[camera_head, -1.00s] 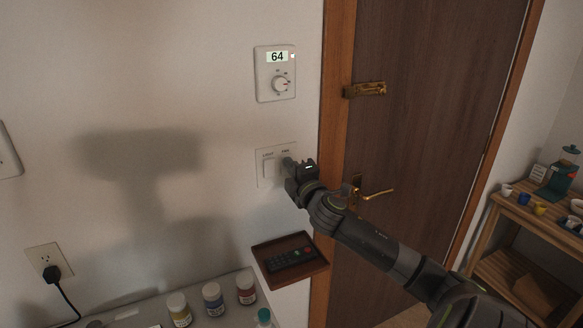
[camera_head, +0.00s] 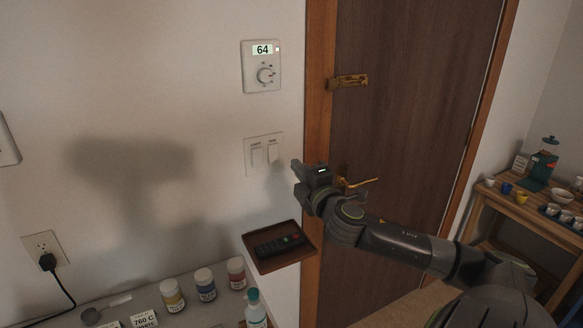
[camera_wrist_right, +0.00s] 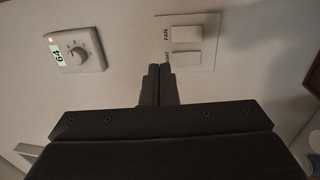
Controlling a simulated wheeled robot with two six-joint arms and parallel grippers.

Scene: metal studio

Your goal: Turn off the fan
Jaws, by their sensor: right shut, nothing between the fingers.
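A white wall plate (camera_head: 249,160) with two rocker switches is left of the door frame. The right-hand rocker, the fan switch (camera_head: 273,152), is in full view; the light switch (camera_head: 257,155) is beside it. In the wrist view the fan switch (camera_wrist_right: 186,34) carries the label FAN, with the light switch (camera_wrist_right: 188,58) below it. I cannot tell for sure which way either is tipped. My right gripper (camera_head: 296,169) is shut and empty, right of and below the plate, apart from it. Its fingertips (camera_wrist_right: 160,70) also show in the wrist view. My left gripper is not in view.
A dial thermostat (camera_head: 262,66) reading 64 is above the plate. Below is a brown wall tray (camera_head: 284,263) with a remote (camera_head: 279,246). The door handle (camera_head: 358,183) is close to my right gripper. Bottles (camera_head: 205,285) stand on a lower surface.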

